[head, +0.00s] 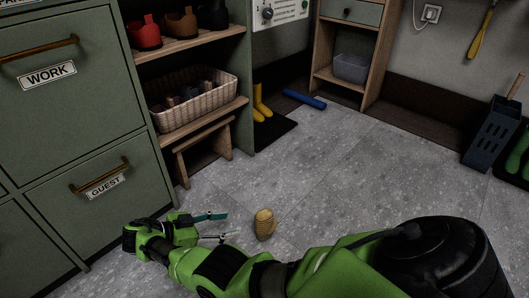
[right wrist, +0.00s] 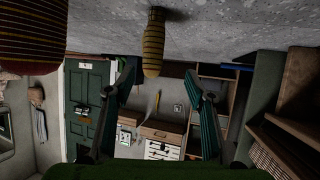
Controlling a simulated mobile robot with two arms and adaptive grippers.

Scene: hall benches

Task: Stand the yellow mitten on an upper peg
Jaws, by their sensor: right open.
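The yellow mitten (head: 265,223) stands on the grey floor in the head view, near the front middle. My right gripper (head: 233,226) is open and empty, low over the floor just left of the mitten, its fingers pointing towards it. In the right wrist view, where the floor is at the top, the striped mitten (right wrist: 153,42) lies ahead of the open fingers (right wrist: 160,78), roughly in line with the gap between them. I cannot make out any peg in either view. My left gripper is out of view.
A green cabinet (head: 110,135) with brass handles stands at left. Beside it are a shelf with a wicker basket (head: 195,98) and a low wooden stool (head: 202,145). Yellow boots (head: 262,102) stand behind. A red-and-yellow striped thing (right wrist: 35,25) fills the wrist view's corner. Middle floor is clear.

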